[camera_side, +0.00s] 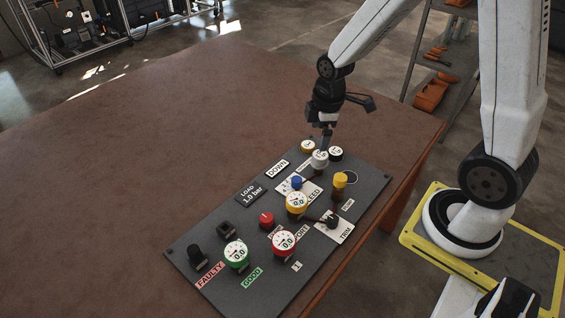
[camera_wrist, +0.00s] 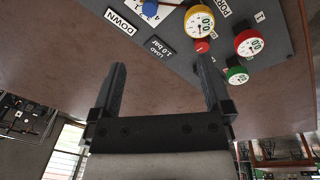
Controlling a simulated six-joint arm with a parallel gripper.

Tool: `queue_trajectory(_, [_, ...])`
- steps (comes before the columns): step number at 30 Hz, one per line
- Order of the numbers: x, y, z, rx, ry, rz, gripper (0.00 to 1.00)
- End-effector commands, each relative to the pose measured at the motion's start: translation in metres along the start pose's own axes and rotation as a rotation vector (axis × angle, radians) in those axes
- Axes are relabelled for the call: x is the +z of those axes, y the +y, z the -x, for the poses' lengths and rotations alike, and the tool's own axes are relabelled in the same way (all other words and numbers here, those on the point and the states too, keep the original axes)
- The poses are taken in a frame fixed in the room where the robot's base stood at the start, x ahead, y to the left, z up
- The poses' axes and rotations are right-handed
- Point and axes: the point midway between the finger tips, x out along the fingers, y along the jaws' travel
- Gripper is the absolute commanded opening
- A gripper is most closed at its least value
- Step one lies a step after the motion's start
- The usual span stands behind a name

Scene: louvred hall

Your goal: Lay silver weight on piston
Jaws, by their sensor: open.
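The silver weight (camera_side: 320,157) appears as a pale round piece at the far end of the dark panel, between a gold round piece (camera_side: 308,146) and a black-and-white one (camera_side: 336,153). My gripper (camera_side: 326,138) is just behind and above it in the side view; contact cannot be told. In the wrist view my gripper (camera_wrist: 162,65) is open, with nothing between its fingers. I cannot pick out the piston for certain; a yellow upright cylinder (camera_side: 340,181) stands near the panel's right edge. Neither the silver weight nor this cylinder shows in the wrist view.
The panel (camera_side: 207,246) carries yellow, red (camera_side: 283,242) and green (camera_side: 236,253) gauges, a blue knob (camera_side: 297,182), a red knob (camera_side: 266,219) and a black lever (camera_side: 332,221). The brown table (camera_side: 130,150) is clear to the left. A shelf (camera_side: 432,95) stands behind.

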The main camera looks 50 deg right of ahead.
Motion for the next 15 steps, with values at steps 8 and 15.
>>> queue_trajectory(8, [-0.006, -0.035, 0.015, 0.025, 0.037, -0.353, 1.00])
queue_trajectory(15, [-0.007, -0.064, 0.024, 0.031, 0.077, -0.653, 1.00])
